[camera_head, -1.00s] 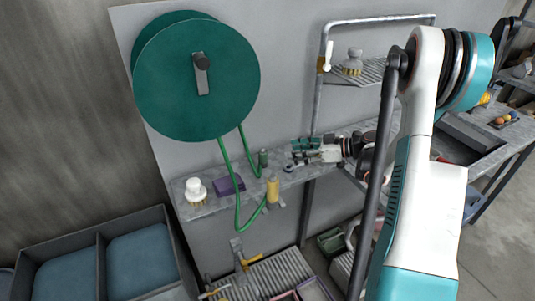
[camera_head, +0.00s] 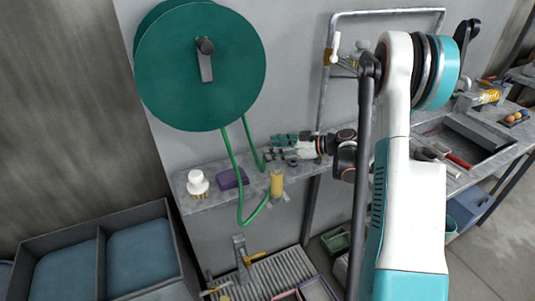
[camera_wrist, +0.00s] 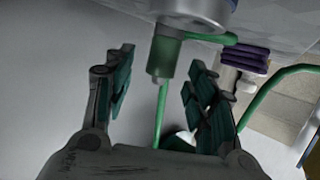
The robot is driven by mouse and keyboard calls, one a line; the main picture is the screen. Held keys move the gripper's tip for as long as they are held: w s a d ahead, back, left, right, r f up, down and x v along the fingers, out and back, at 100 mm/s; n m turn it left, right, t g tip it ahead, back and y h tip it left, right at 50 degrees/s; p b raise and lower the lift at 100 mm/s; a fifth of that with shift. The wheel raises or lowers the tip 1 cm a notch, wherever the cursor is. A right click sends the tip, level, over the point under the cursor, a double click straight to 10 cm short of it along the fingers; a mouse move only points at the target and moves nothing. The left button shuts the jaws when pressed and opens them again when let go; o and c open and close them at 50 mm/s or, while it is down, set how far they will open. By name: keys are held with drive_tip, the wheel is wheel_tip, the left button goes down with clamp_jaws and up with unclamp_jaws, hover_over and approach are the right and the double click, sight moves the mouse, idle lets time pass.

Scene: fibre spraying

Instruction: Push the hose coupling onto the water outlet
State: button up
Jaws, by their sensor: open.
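The hose coupling (camera_wrist: 165,55) is a dark green cylinder with a grey end, seen in the wrist view between and just beyond my open fingers. A grey round fitting adjoins it at the top of that view. In the head view my gripper (camera_head: 281,147) is at the wall shelf, open, with its fingers pointing left towards the coupling, which is small and hard to make out there. In the wrist view my gripper (camera_wrist: 155,92) shows a gap on both sides of the coupling. A brass tap (camera_head: 254,258) is low on the wall; I cannot tell whether it is the water outlet.
A large green hose reel (camera_head: 195,75) hangs above, with its green hose (camera_head: 232,160) looping below the shelf (camera_head: 210,206). A yellow cylinder (camera_head: 277,182), a purple block (camera_head: 233,178) and a white-topped brush (camera_head: 198,182) are near. A ribbed grate (camera_head: 285,272) lies below.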

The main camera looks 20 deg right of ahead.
sight(268, 145)
drive_tip(key=b+x, duration=0.1)
drive_tip(key=x, duration=0.2)
drive_tip(key=shift+a+f, duration=0.15)
drive_tip(key=shift+f, duration=0.05)
drive_tip(key=c, duration=1.2)
drive_tip(key=shift+r, duration=0.1)
